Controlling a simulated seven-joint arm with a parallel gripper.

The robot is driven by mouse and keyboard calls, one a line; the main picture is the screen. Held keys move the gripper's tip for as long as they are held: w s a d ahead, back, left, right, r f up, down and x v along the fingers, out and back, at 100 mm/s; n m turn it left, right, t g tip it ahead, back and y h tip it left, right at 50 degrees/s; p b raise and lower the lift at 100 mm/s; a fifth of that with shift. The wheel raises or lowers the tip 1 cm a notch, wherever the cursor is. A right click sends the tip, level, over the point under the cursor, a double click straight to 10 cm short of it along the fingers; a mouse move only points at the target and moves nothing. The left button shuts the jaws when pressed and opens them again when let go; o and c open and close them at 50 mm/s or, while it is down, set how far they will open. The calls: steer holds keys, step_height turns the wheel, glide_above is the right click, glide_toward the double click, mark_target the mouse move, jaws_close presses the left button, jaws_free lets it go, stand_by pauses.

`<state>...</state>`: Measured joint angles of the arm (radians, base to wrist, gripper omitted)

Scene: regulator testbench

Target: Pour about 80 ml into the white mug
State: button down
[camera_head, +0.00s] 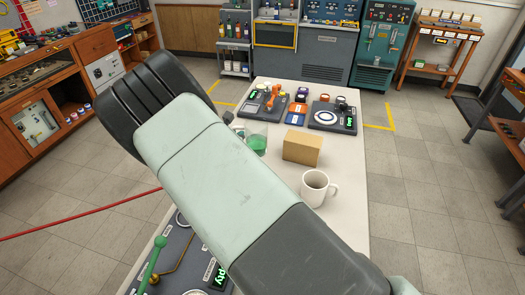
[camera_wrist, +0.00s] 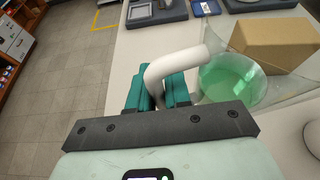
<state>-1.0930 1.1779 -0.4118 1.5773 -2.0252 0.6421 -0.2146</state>
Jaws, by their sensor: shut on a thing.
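The white mug (camera_head: 315,189) stands upright on the pale table in the head view, its handle to the right. A white curved edge at the right of the wrist view (camera_wrist: 314,139) looks like the same mug. A clear pitcher (camera_head: 258,141) with green liquid stands left of the cardboard box; the liquid shows clearly in the wrist view (camera_wrist: 228,84). My gripper (camera_wrist: 160,86) is shut on the pitcher's white handle (camera_wrist: 178,64), with teal fingers either side. My arm hides the gripper and part of the pitcher in the head view. I cannot tell whether the pitcher touches the table.
A brown cardboard box (camera_head: 301,148) stands beside the pitcher and behind the mug. Test devices (camera_head: 332,117) fill the table's far end. A grey panel with a green lever (camera_head: 155,258) lies at the near left. Table right of the mug is clear.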

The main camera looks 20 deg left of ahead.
mark_target(261, 120)
steer(key=w+d+r+m+h, duration=0.1)
steer(key=w+d, duration=0.1)
steer(key=w+d+r+m+h, duration=0.1)
steer(key=w+d+h, duration=0.1)
steer(key=w+d+m+h, duration=0.1)
steer(key=w+d, duration=0.1)
steer(key=shift+w+d+r+m+g, duration=0.25)
steer(key=shift+r+m+g, duration=0.15)
steer(key=w+d+m+g+h, duration=0.1)
steer(key=d+h, duration=0.1)
steer(key=d, duration=0.1)
steer(key=w+d+m+g+h, duration=0.1)
steer(key=d+m, duration=0.1)
steer(key=d, duration=0.1)
steer(key=d+m+g+h, duration=0.1)
steer(key=d+m+h, duration=0.1)
steer(key=d, duration=0.2)
steer(key=shift+w+f+h, duration=0.15)
steer(key=shift+w+h, duration=0.15)
steer(key=shift+w, duration=0.1)
steer(key=shift+s+a, duration=0.1)
steer(key=s+d+r+m+t, duration=0.2)
steer(key=s+m+t, duration=0.3)
steer(key=m, duration=0.3)
steer(key=shift+s+d+r+m+h, duration=0.3)
steer(key=shift+d+r+h, duration=0.1)
steer(key=shift+d, duration=0.1)
steer(key=shift+s+d+m+t+h, duration=0.3)
steer(key=shift+s+m+t, duration=0.25)
steer(key=shift+m, duration=0.35)
